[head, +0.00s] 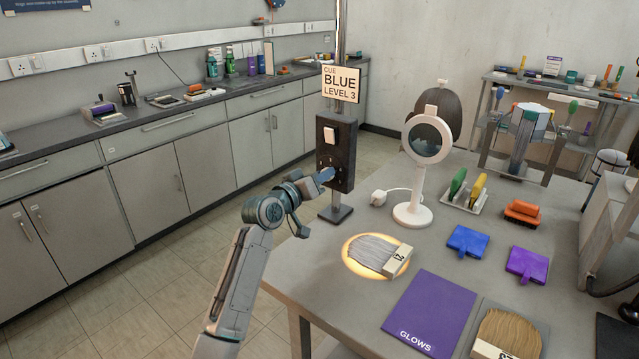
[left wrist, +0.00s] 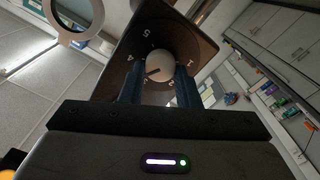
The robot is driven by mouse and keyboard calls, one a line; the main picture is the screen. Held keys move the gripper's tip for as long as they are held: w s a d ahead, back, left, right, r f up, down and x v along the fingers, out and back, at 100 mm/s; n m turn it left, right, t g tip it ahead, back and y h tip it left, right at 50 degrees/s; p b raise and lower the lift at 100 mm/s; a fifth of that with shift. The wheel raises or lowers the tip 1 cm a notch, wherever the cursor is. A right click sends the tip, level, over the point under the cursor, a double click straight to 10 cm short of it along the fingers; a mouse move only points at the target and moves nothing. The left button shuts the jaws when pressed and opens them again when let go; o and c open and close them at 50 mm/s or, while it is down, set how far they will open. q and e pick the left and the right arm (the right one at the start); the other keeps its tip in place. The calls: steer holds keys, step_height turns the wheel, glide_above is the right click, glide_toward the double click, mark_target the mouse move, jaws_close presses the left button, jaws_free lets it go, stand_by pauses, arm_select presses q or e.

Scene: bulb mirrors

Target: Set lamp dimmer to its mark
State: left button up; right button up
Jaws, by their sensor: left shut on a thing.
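The dark dimmer box (head: 345,135) stands on a post at the table's left corner, with a white switch (head: 330,138) on its face. My left gripper (head: 326,175) is at the lower part of that face. In the left wrist view, its fingers (left wrist: 160,86) are shut on the pale round dimmer knob (left wrist: 158,66), one on each side. Numerals ring the knob; 5, 4 and 1 are readable, and the lower ones are partly hidden by the fingers. The knob's dark pointer line slants down-left, below the 4. A sign (head: 341,83) above reads "CUE BLUE LEVEL 3". My right gripper is out of view.
A white round mirror (head: 413,214) stands right of the box. A purple "GLOWS" board (head: 432,312), blue (head: 467,241) and purple (head: 527,264) paddles lie nearby. Floor left of my arm is clear.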

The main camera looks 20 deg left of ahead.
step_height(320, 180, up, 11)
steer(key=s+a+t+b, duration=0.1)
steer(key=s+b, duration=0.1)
steer(key=b, duration=0.1)
arm_select(q)
steer(key=shift+s+d+f+m+b, duration=0.1)
steer(key=shift+m+b, duration=0.85)
steer(key=shift+m, duration=2.05)
steer(key=shift+d+f+m+b, duration=0.15)
steer(key=shift+m+b, duration=0.75)
steer(key=shift+m, duration=2.1)
steer(key=shift+s+d+m+b, duration=0.1)
steer(key=shift+m+b, duration=0.85)
steer(key=shift+m, duration=2.05)
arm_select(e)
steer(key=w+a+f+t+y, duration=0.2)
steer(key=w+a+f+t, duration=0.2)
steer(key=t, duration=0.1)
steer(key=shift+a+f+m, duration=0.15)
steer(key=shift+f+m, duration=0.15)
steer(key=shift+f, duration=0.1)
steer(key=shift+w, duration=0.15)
arm_select(q)
steer(key=o, duration=1)
steer(key=shift+r, duration=0.1)
steer(key=v, duration=1)
steer(key=shift+s+a, duration=0.15)
steer(key=shift+s, duration=0.2)
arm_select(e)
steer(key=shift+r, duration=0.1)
